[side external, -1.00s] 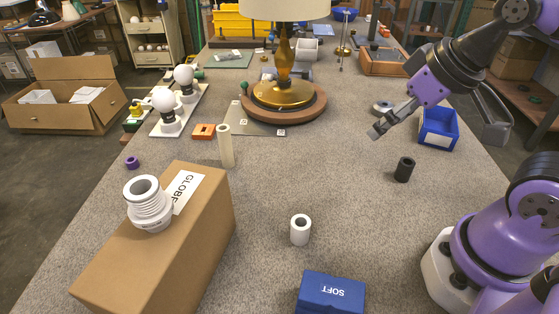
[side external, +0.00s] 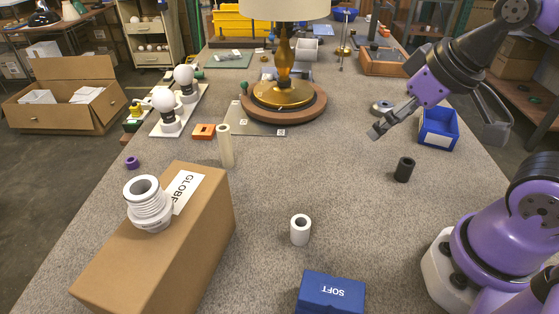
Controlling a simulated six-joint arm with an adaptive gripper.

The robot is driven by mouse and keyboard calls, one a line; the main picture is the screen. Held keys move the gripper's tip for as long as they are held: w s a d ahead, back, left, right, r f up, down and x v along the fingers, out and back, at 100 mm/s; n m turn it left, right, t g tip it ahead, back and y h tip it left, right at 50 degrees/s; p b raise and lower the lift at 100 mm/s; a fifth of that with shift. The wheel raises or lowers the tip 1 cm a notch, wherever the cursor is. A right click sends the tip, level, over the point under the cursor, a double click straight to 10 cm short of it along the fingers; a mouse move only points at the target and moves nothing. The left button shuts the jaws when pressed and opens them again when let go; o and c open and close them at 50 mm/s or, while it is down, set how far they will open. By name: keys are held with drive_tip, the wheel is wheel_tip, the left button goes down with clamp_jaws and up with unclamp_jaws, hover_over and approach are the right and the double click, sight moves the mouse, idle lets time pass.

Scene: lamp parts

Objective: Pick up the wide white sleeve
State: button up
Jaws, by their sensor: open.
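The wide white sleeve (side external: 300,230) is a short hollow white cylinder. It stands upright on the grey table, near the front middle, with its open top showing. My gripper (side external: 440,138) is above the right side of the table, up and to the right of the sleeve and well apart from it. Its two fingers are spread wide, with nothing between them. A narrower, taller cream tube (side external: 226,146) stands upright farther back on the left. A short black sleeve (side external: 404,170) stands to the right of the white one.
A cardboard box (side external: 190,240) with a white threaded collar (side external: 149,204) on top stands at left. A blue SOFT box (side external: 331,293) lies in front of the sleeve. A lamp (side external: 284,75) stands behind, and a blue bin (side external: 438,127) at right. The table around the sleeve is clear.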

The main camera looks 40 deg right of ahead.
drive_tip(key=n+g, duration=0.2)
drive_tip(key=g, duration=0.4)
hover_over(301, 222)
drive_tip(key=f, duration=0.6)
drive_tip(key=shift+w+d+f, duration=0.15)
drive_tip(key=shift+d+f, duration=0.05)
drive_tip(key=shift+f, duration=0.2)
wheel_tip(301, 222, down, 4)
drive_tip(key=shift+r, duration=0.1)
drive_tip(key=f, duration=0.6)
drive_tip(key=shift+s+a, duration=0.2)
drive_tip(key=c, duration=1.2)
